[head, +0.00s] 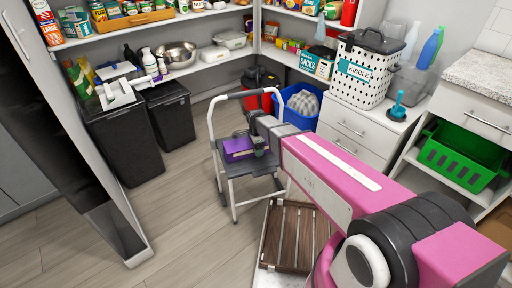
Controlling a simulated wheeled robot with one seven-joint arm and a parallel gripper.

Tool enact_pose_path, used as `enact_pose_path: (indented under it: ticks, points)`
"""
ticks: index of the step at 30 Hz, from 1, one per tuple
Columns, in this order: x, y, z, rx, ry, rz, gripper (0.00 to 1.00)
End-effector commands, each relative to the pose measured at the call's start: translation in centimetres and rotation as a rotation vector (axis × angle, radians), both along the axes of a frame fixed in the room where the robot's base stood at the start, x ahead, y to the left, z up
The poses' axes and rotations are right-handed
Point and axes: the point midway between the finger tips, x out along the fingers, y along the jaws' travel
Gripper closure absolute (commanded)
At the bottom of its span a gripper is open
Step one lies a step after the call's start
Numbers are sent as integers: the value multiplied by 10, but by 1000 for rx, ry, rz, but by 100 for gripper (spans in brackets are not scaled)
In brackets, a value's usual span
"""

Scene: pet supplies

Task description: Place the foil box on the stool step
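A purple box (238,148), which looks like the foil box, is at the grey step stool (236,187), over its upper step. I cannot tell whether it rests on the step or is held just above it. My gripper (259,149) is at the box's right end, over the stool. My pink arm comes in from the lower right and hides part of the stool's right side. The fingers are too small and dark to show whether they are open or shut on the box.
Two black bins (170,116) stand left of the stool. A blue bin (297,104) stands behind it, and a white drawer unit (357,134) at right. A slatted wooden piece (293,236) is in front. Wooden floor (185,220) is clear at left.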

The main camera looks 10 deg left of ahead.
Motion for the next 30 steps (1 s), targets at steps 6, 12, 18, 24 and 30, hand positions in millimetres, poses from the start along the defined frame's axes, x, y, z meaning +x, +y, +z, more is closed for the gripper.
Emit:
enact_pose_path:
  ticks: [6,12,18,24,30]
  points:
    - [0,0,-2,0,1,0,44]
    - [0,0,-3,0,1,0,0]
    - [0,0,0,0,0,0,0]
    - [-1,-1,22,0,0,0,0]
    - [-1,-1,60,1,-3,0,0]
